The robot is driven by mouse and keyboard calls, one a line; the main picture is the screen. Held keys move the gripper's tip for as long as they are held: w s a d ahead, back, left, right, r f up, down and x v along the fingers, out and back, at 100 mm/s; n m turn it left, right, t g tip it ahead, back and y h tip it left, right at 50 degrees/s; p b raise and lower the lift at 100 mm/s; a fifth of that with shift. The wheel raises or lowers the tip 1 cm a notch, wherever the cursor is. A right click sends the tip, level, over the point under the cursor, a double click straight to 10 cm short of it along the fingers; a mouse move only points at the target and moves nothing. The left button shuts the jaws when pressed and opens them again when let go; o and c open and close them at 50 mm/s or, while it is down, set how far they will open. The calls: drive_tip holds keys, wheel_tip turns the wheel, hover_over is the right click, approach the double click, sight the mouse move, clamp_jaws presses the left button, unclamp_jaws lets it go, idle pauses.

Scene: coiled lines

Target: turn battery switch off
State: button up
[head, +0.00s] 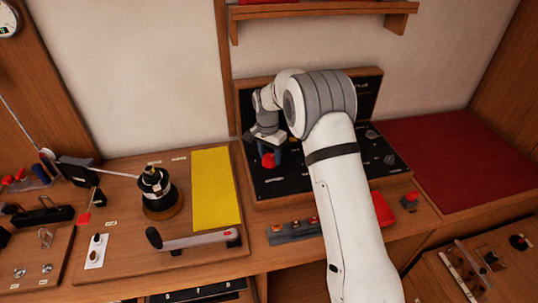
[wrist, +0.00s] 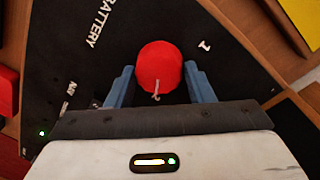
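The battery switch is a round red knob (wrist: 160,68) on the black panel (wrist: 100,50), with a white pointer mark near its lower edge in the wrist view. The word BATTERY and a numeral 1 are printed beside it; a smaller label at left is hard to read. In the head view the red knob (head: 268,161) shows below my wrist. My gripper (wrist: 159,80) is open, its two blue fingers on either side of the knob. A narrow dark gap shows at the left finger; the right finger looks very close to the knob, and contact is unclear.
My arm covers part of the panel in the head view. A yellow board (head: 215,188), a black winch (head: 158,190) and a lever handle (head: 195,240) lie to the left. A red cushion (head: 455,165) is to the right. A shelf (head: 320,12) hangs above.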

drive_tip(key=c, duration=0.6)
drive_tip(key=shift+o, duration=0.2)
drive_tip(key=shift+n+b, duration=0.3)
drive_tip(key=shift+n, duration=0.1)
drive_tip(key=shift+f+n+b, duration=0.15)
drive_tip(key=shift+n+b, duration=0.45)
drive_tip(key=shift+n, duration=0.3)
drive_tip(key=n+b, duration=0.1)
drive_tip(key=n, duration=0.1)
drive_tip(key=shift+a+n, duration=0.1)
drive_tip(key=shift+n, duration=0.3)
drive_tip(key=n+b, duration=0.2)
drive_tip(key=n, duration=0.4)
drive_tip(key=shift+s+t, duration=0.1)
drive_tip(key=shift+t, duration=0.2)
drive_tip(key=shift+n, duration=0.3)
drive_tip(key=o, duration=1)
drive_tip(key=shift+a, duration=0.1)
